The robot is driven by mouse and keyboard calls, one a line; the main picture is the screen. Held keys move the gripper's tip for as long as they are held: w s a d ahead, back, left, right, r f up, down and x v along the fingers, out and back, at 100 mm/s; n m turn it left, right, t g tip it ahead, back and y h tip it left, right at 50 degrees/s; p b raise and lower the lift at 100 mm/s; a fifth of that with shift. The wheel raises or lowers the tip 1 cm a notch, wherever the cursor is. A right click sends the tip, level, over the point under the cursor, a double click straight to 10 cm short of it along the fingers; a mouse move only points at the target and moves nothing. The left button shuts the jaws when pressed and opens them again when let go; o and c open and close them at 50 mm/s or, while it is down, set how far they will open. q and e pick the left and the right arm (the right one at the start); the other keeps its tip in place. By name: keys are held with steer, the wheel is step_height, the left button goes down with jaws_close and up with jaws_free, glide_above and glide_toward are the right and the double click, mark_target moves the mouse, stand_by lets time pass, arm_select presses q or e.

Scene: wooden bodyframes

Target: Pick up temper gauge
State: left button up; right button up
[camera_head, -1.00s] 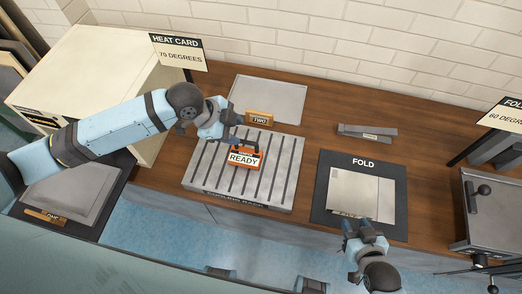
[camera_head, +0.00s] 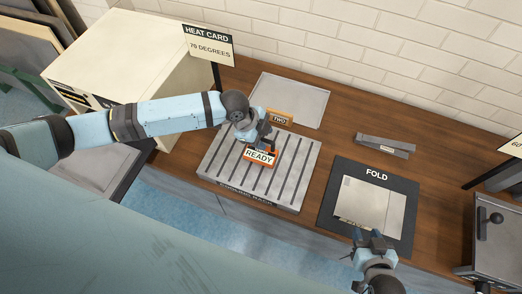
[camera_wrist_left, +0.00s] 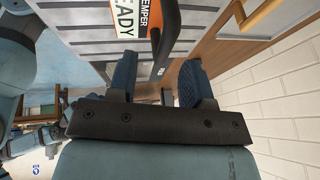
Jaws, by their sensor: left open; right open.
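The temper gauge is an orange block with a white READY label (camera_head: 260,156) and a dark handle, on the grey slatted rack (camera_head: 222,166). In the left wrist view the gauge (camera_wrist_left: 130,18) is at the top, and its dark handle (camera_wrist_left: 167,32) runs down towards the space between my fingers. My left gripper (camera_head: 264,140) is open over the gauge's far side; it also shows in the left wrist view (camera_wrist_left: 158,82). I cannot tell whether the fingers touch the handle. My right gripper (camera_head: 370,240) is open and empty near the bench's front edge, by the fold mat.
A black FOLD mat (camera_head: 326,205) with a pale sheet (camera_head: 372,203) lies right of the rack. A tray (camera_head: 292,97) with a wooden TWO tag (camera_head: 279,118) is behind it. A cream oven box (camera_head: 130,60) with a HEAT CARD sign (camera_head: 209,46) stands left.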

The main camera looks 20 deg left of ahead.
mark_target(266, 140)
arm_select(q)
steer(key=x, duration=0.3)
steer(key=shift+w+f, duration=0.1)
steer(key=shift+f, duration=0.15)
jaws_close()
